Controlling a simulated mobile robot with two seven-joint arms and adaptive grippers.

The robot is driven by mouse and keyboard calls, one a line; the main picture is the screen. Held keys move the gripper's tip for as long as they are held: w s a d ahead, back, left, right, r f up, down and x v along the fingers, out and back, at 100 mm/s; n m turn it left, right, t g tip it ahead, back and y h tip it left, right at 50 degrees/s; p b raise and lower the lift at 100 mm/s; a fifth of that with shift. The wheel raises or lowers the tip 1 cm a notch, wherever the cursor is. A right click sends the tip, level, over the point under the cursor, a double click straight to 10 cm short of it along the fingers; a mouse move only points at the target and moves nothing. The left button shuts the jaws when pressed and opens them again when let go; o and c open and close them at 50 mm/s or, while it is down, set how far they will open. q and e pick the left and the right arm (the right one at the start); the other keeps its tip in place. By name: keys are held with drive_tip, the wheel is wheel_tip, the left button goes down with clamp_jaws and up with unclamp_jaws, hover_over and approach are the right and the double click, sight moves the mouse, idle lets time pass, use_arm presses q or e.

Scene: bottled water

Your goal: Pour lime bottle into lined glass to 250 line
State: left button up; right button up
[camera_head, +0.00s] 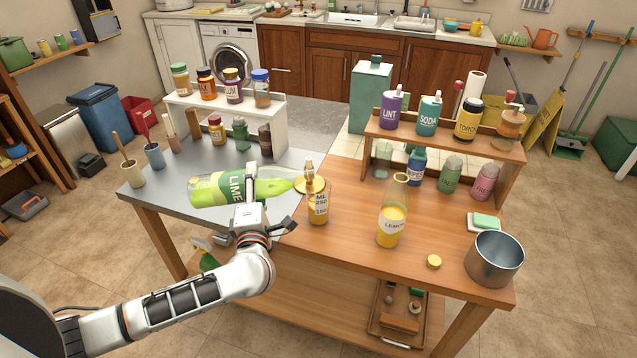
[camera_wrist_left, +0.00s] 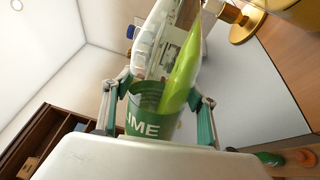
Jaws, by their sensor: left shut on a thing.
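The lime bottle (camera_head: 207,190) is a clear bottle with green liquid and a green LIME label. It lies almost level above the table, its neck pointing right. My left gripper (camera_head: 250,190) is shut around its label; the bottle also shows in the left wrist view (camera_wrist_left: 150,122). The labelled glass (camera_head: 318,211) stands upright on the wooden table, just right of and below the bottle's neck, with yellow-amber colour inside. I cannot tell whether liquid is flowing, nor read the level against the line. My right gripper is out of view.
A lemon bottle (camera_head: 392,222) stands right of the glass. Small shelves with bottles stand behind on the left (camera_head: 273,125) and right (camera_head: 511,157). The wooden front middle is clear.

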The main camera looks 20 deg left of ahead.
use_arm(q)
drive_tip(key=shift+r+m+p, duration=0.3)
drive_tip(key=shift+r+p, duration=0.15)
drive_tip(key=shift+p, duration=0.15)
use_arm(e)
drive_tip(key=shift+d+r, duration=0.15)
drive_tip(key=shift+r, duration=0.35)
use_arm(q)
drive_tip(key=shift+r+p, duration=0.15)
drive_tip(key=shift+p, duration=0.15)
drive_tip(key=shift+r+m+p, duration=0.2)
drive_tip(key=shift+m+p, duration=0.1)
drive_tip(key=shift+p, duration=0.1)
drive_tip(key=shift+r, duration=0.1)
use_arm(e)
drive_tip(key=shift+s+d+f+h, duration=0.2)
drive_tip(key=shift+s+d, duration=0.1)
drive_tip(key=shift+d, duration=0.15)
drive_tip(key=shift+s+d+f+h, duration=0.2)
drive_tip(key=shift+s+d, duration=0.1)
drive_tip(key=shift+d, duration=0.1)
use_arm(q)
drive_tip(key=shift+d+r+m, duration=0.1)
drive_tip(key=shift+r+m, duration=0.15)
drive_tip(key=shift+m, duration=0.05)
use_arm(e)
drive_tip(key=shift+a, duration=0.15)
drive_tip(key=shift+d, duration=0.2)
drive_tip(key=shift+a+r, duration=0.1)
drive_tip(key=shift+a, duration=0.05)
